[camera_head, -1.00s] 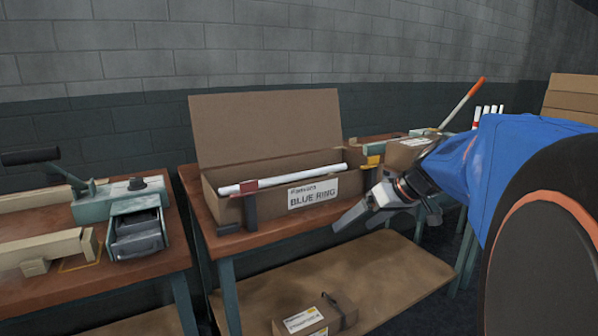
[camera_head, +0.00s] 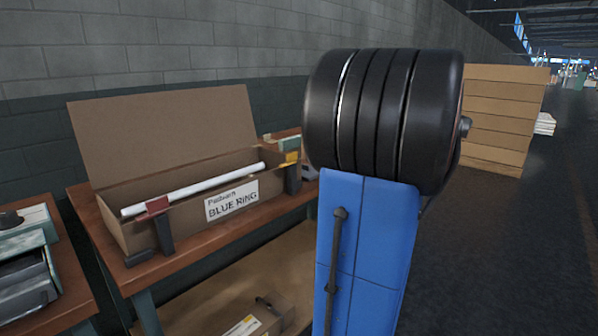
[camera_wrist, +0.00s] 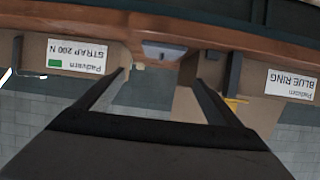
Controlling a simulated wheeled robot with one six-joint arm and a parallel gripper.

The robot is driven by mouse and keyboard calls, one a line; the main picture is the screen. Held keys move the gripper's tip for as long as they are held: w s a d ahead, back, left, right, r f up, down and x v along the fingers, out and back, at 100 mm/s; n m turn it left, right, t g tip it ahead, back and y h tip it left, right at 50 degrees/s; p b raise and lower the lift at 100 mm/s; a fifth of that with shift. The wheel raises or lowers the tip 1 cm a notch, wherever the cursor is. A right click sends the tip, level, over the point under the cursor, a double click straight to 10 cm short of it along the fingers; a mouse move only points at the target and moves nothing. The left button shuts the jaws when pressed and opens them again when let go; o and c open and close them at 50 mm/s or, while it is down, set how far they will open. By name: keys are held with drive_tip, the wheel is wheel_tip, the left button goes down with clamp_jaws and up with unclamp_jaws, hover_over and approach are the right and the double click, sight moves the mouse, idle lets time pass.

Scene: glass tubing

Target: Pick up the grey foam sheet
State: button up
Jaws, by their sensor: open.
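I cannot pick out a grey foam sheet with certainty in either current view. My gripper (camera_wrist: 160,78) shows in the wrist view with its two dark fingers spread wide apart and nothing between them. The wrist picture is upside down. A small pale grey object (camera_wrist: 163,51) shows beyond the fingertips at the brown bench edge; I cannot tell what it is. In the head view my gripper is hidden behind my own blue and black arm, which covers the middle of the picture.
An open cardboard box (camera_head: 165,125) labelled BLUE RING holds a white tube (camera_head: 195,188) on the bench. A STRAP 200 N box (camera_wrist: 118,58) shows in the wrist view. Stacked cartons (camera_head: 497,115) stand at the back right. The floor (camera_head: 500,260) at right is clear.

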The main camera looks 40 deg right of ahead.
approach(304, 166)
drive_tip(key=x, duration=0.3)
drive_tip(key=d+x, duration=0.1)
drive_tip(key=x, duration=0.1)
drive_tip(key=shift+f, duration=0.15)
drive_tip(key=shift+a+x, duration=0.15)
drive_tip(key=shift+x, duration=1.2)
drive_tip(key=shift+a+x, duration=0.15)
drive_tip(key=shift+x, duration=1.15)
drive_tip(key=shift+c, duration=0.7)
drive_tip(key=c, duration=0.7)
